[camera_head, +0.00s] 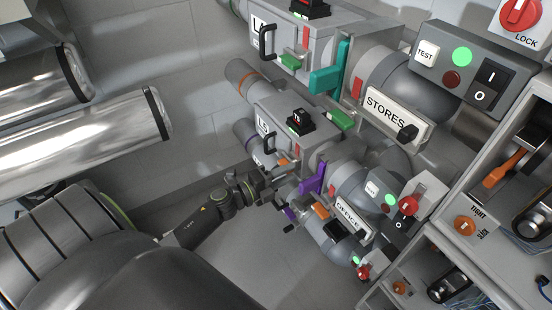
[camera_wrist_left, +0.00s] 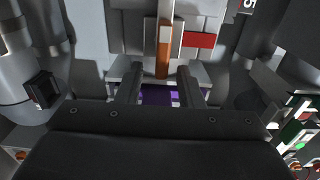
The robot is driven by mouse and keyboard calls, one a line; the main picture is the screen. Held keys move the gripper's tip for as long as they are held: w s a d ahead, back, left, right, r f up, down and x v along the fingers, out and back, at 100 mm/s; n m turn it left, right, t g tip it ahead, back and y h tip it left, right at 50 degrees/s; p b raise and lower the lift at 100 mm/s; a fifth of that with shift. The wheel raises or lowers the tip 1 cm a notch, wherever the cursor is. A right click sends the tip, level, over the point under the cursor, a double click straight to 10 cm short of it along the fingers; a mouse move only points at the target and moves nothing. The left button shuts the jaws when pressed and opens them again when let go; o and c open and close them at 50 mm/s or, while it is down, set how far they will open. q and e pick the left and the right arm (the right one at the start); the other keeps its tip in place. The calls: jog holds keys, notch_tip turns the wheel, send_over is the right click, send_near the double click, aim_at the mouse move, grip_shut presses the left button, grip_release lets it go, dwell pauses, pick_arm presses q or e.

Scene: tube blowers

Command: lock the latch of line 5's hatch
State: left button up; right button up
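Line 5's hatch housing (camera_head: 290,120) is the grey box in the middle of the head view, with an L5 plate and a black handle (camera_head: 265,143). Its small orange latch (camera_head: 283,162) shows low on its front. In the left wrist view the latch is an upright orange-and-white lever (camera_wrist_left: 164,48) on a grey plate, with a red block (camera_wrist_left: 198,40) to its right. My left gripper (camera_wrist_left: 158,88) is open, its two fingers apart just below the lever's lower end, with nothing visibly held. In the head view this gripper (camera_head: 280,180) is partly hidden among the parts.
A purple lever (camera_head: 312,180) stands right of the gripper. The larger line above has a green latch (camera_head: 290,60) and a teal lever (camera_head: 328,78). Another line with a purple part (camera_head: 290,213) lies below.

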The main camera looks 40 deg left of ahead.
pick_arm(q)
jog(key=b+v, duration=0.2)
jog(key=v, duration=1.5)
jog(key=shift+s, duration=0.25)
pick_arm(e)
jog(key=shift+w+a+r, duration=0.35)
jog(key=shift+w+r, duration=0.4)
jog(key=shift+r, duration=0.15)
jog(key=shift+w+a+r, duration=0.3)
jog(key=shift+w+r, duration=0.4)
jog(key=shift+r, duration=0.2)
